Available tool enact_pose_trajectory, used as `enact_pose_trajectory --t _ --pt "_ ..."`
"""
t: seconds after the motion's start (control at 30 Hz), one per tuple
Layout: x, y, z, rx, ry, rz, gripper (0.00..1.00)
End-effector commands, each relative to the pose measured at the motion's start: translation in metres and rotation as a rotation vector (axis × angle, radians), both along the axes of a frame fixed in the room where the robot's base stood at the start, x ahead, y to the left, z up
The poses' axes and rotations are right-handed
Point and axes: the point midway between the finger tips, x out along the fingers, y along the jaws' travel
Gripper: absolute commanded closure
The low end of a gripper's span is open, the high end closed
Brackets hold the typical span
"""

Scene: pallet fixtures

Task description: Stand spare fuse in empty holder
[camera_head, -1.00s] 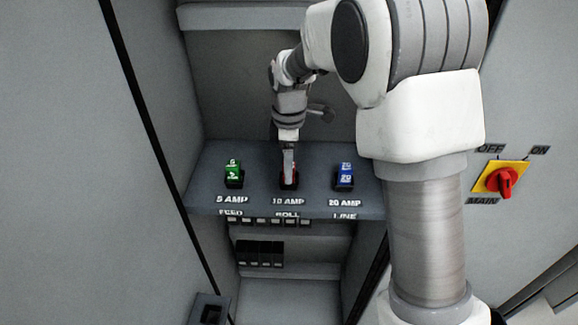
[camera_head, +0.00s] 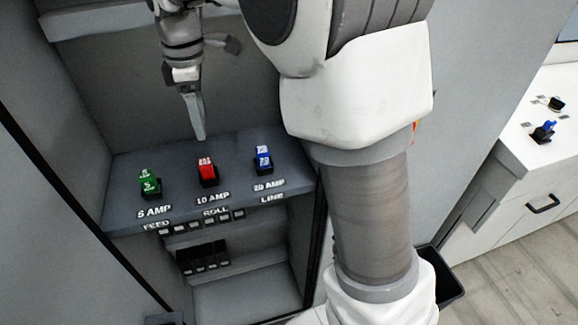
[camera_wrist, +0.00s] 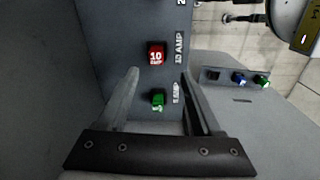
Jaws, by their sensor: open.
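The red 10 AMP fuse (camera_head: 207,168) stands upright in the middle holder on the dark shelf (camera_head: 125,205). The green 5 AMP fuse (camera_head: 149,182) stands in the holder to its left and the blue 20 AMP fuse (camera_head: 263,159) in the one to its right. My gripper (camera_head: 200,137) is above and behind the red fuse, apart from it. In the wrist view my gripper (camera_wrist: 158,73) has its fingers spread with nothing held. That view also shows the red fuse (camera_wrist: 156,54) and the green fuse (camera_wrist: 158,99) beyond the fingers.
A white counter (camera_head: 560,90) at the right carries a blue piece (camera_head: 545,130) and a black piece (camera_head: 556,103). In the wrist view, a grey surface holds a black holder (camera_wrist: 213,76), a blue piece (camera_wrist: 239,79) and a green piece (camera_wrist: 262,81). Cabinet walls flank the shelf.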

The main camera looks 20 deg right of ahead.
Motion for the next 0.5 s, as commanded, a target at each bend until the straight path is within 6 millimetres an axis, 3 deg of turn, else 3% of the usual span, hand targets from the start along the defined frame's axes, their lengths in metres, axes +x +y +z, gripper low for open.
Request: enact_pose_trajectory --t 0.2,0.5 --pt "-0.052 -0.043 0.036 0.046 -0.101 -0.323 0.33" --pt "-0.134 -0.09 0.051 0.15 -0.231 -0.786 0.33"
